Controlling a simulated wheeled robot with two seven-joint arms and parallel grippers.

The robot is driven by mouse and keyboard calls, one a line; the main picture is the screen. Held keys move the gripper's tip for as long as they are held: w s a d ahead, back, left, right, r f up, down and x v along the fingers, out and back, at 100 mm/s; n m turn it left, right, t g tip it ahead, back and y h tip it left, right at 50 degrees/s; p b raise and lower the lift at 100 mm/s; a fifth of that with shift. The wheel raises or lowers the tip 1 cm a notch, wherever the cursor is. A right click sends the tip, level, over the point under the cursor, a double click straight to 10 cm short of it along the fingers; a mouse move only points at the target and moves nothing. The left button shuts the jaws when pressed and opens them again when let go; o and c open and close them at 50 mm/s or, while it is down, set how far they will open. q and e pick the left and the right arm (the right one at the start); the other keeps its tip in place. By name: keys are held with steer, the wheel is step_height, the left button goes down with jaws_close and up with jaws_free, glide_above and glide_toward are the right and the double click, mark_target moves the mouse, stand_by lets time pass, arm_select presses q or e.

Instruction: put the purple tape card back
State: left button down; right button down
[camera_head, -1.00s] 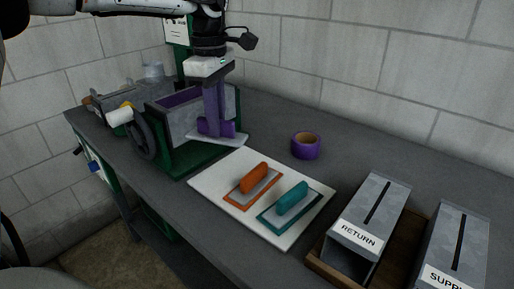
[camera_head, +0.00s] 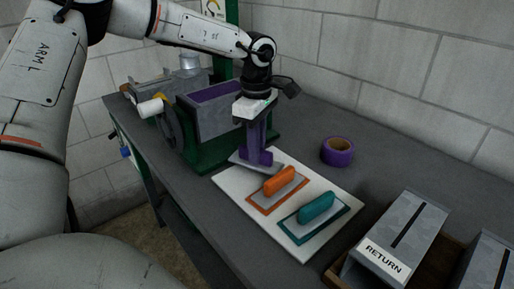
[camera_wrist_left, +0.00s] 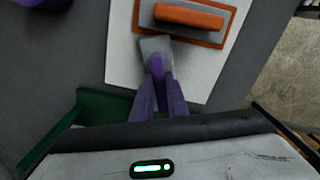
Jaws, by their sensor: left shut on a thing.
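My left gripper (camera_head: 258,150) points down and is shut on the purple tape card, a thin grey plate (camera_head: 240,163) with a purple grip. The card is at the far left end of the white board (camera_head: 228,185); I cannot tell whether it touches it. In the left wrist view the gripper (camera_wrist_left: 157,88) holds the purple grip, and the grey plate (camera_wrist_left: 154,44) overlaps the board (camera_wrist_left: 120,62). On the board lie an orange card (camera_head: 280,182) and a teal card (camera_head: 316,208), each with a raised grip. My right gripper is not in view.
A purple tape roll (camera_head: 337,153) stands on the grey bench right of the board. A green-based machine (camera_head: 205,157) with a grey trough is close behind the gripper. A metal box marked RETURN (camera_head: 402,232) sits at the front right. A block wall backs the bench.

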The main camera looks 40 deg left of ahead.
arm_select(q)
steer(key=shift+f, duration=0.1)
steer(key=c, duration=1.7)
jaws_free()
steer(key=shift+c, duration=0.2)
step_height(320, 180, up, 12)
steer(key=shift+r, duration=0.2)
steer(key=shift+f, duration=0.1)
